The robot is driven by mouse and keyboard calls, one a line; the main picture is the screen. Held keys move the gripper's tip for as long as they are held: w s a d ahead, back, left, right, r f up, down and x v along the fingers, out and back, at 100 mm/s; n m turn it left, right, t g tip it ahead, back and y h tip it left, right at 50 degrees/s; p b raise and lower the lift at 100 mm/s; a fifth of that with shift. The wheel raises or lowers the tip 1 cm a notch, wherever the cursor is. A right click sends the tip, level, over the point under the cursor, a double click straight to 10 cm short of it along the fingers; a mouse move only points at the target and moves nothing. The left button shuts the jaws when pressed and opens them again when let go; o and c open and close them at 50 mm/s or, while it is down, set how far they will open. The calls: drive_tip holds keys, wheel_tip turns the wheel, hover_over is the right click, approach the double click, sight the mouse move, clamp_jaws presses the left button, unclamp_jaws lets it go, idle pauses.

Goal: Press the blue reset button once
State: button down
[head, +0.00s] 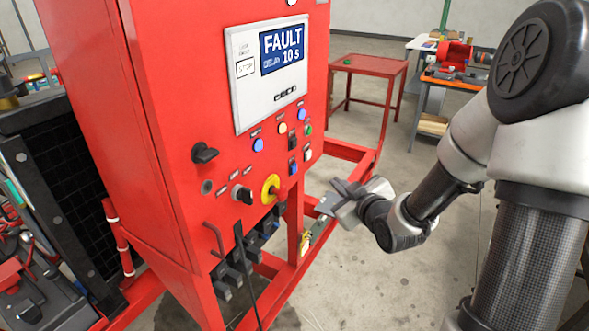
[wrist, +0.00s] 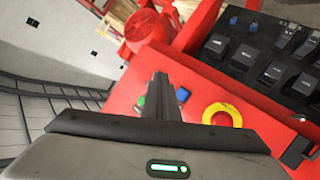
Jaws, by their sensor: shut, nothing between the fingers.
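The red control cabinet (head: 165,90) carries several blue buttons. One blue button (head: 258,144) is round and below the screen's left part; another blue button (head: 301,114) is at upper right; a blue square one (head: 293,167) is lower, near the yellow-ringed stop button (head: 271,189). I cannot read which is labelled reset. My gripper (head: 335,197) is shut and empty, in front of and right of the panel, apparently apart from it. In the wrist view, the shut fingers (wrist: 158,80) have a blue button (wrist: 183,95) just to their right, with the yellow ring (wrist: 222,115) beyond it.
The screen (head: 282,48) reads FAULT. A black knob (head: 205,153) and a key-like switch (head: 242,193) share the panel. Cables and connectors (head: 240,270) hang below. A red table (head: 370,65) stands behind. The floor (head: 400,180) behind my arm is open.

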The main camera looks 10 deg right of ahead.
sight(294, 169)
drive_tip(key=w+a+b, duration=0.1)
drive_tip(key=w+a, duration=0.4)
drive_tip(key=a, duration=0.2)
drive_tip(key=shift+b, duration=0.4)
drive_tip(key=shift+w+a, duration=0.1)
drive_tip(key=shift+a+f, duration=0.1)
idle(1.7)
drive_tip(key=shift+w+a+b, duration=0.25)
drive_tip(key=shift+b, duration=0.25)
drive_tip(key=shift+w+a+b, duration=0.25)
drive_tip(key=shift+a+b, duration=0.1)
drive_tip(key=shift+b, duration=0.05)
idle(0.7)
drive_tip(key=shift+s+d, duration=0.55)
drive_tip(key=shift+d, duration=0.15)
